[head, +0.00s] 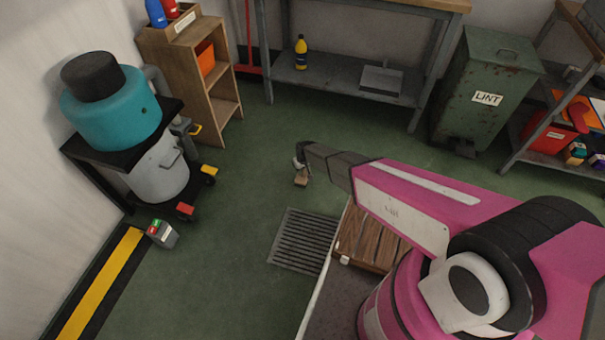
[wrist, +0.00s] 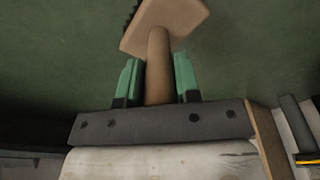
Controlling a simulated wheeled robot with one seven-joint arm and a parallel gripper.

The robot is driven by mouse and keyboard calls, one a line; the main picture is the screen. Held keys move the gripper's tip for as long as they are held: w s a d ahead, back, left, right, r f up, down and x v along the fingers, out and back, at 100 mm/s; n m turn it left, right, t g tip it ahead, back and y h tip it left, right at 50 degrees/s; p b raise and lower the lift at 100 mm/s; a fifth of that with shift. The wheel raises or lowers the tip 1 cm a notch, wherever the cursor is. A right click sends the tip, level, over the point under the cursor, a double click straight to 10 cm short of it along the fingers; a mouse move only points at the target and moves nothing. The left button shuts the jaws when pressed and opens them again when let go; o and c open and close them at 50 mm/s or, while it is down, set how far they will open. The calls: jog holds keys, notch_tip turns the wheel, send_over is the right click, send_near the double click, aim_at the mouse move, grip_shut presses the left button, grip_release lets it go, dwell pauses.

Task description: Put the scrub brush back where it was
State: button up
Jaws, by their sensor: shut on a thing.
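The scrub brush (wrist: 165,28) has a flat wooden head and a round wooden handle, with dark bristles at the head's left edge in the wrist view. My gripper (wrist: 158,75) is shut on its handle, with a green finger on each side. In the head view the brush (head: 301,180) hangs below my gripper (head: 301,164), over the green floor beyond the floor grate. The brush looks small there, and its height above the floor is hard to tell.
A workbench (head: 340,85) with a yellow bottle (head: 301,52) stands behind. A wooden shelf (head: 225,85) and teal machine (head: 110,110) are left; a green lint bin (head: 485,90) is right. Open floor surrounds the brush.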

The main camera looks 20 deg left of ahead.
aim_at(304, 178)
jog(key=shift+f, duration=1.9)
jog(key=shift+f, duration=0.15)
jog(key=o, duration=0.8)
jog(key=shift+o, duration=0.2)
notch_tip(304, 178, up, 12)
jog(key=s+d, duration=0.1)
jog(key=w+d+r+m, duration=0.1)
jog(key=w+d+r, duration=0.1)
jog(key=d+r, duration=0.4)
jog(key=w+d+r+m, duration=0.25)
jog(key=d+r, duration=0.25)
jog(key=d, duration=0.3)
jog(key=s+d+r+m, duration=0.2)
jog(key=d+r, duration=0.6)
jog(key=d, duration=0.5)
jog(key=s+d+r+m, duration=0.2)
jog(key=d+r, duration=0.6)
jog(key=d, duration=0.4)
jog(key=s+d+r+m+g+h, duration=0.1)
jog(key=s+d+r+m, duration=0.1)
jog(key=d+r, duration=0.5)
jog(key=s+d, duration=0.1)
jog(key=d, duration=0.5)
jog(key=shift+d+r+m, duration=0.35)
jog(key=shift+r, duration=0.05)
